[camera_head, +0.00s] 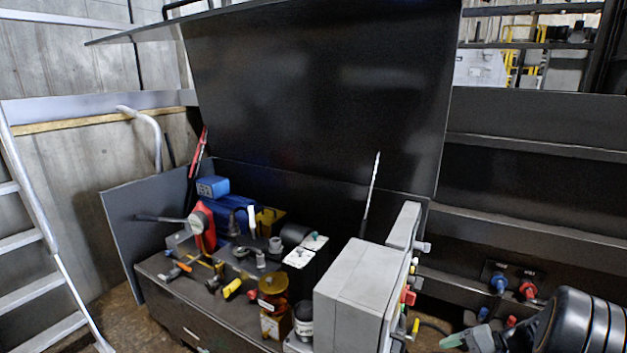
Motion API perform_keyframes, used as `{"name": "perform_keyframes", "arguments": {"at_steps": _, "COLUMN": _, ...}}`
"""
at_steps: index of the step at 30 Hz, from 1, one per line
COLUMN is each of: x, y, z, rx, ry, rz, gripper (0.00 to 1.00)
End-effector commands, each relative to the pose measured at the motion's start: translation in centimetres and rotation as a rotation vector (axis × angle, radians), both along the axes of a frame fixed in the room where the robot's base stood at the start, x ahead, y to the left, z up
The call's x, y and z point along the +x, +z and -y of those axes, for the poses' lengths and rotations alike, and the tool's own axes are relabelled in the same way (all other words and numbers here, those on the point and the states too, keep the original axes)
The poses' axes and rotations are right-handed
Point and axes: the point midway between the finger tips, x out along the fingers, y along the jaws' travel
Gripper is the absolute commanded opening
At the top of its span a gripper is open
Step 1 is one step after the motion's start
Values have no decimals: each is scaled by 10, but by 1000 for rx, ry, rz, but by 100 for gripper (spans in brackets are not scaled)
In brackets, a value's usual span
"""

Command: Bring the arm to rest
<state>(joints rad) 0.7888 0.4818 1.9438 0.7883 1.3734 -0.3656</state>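My arm enters at the lower right corner as a dark, rounded link with pale rings. My gripper (468,327) is at its left end, low in the picture and partly cut off by the bottom edge. Two grey-green fingertips show apart from each other, with nothing visible between them. The gripper is in front of the dark compactor panel, right of the grey control box (351,296). I cannot tell whether it touches anything.
A dark bench (183,303) holds blue, red and amber machine parts. A raised black lid (310,95) stands behind it. Blue (499,284) and red (528,290) connectors are on the panel near my gripper. A metal ladder (38,235) is at the left.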

Motion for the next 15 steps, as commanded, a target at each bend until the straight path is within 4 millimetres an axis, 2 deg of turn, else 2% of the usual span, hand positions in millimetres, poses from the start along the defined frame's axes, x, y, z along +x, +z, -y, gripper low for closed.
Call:
{"name": "perform_keyframes", "arguments": {"at_steps": 1, "x": -9, "y": 27, "z": -15, "rx": -89, "ry": 45, "rz": -46, "gripper": 68}}
{"name": "perform_keyframes", "arguments": {"at_steps": 5, "x": -35, "y": 73, "z": -46, "rx": -358, "ry": 162, "rz": -121, "gripper": 68}}
{"name": "perform_keyframes", "arguments": {"at_steps": 7, "x": -48, "y": 105, "z": -61, "rx": -512, "ry": 231, "rz": -115, "gripper": 68}}
{"name": "perform_keyframes", "arguments": {"at_steps": 12, "x": -71, "y": 182, "z": -94, "rx": -831, "ry": 393, "rz": 18, "gripper": 68}}
{"name": "perform_keyframes", "arguments": {"at_steps": 15, "x": -81, "y": 223, "z": -113, "rx": -953, "ry": 483, "rz": 132, "gripper": 68}}
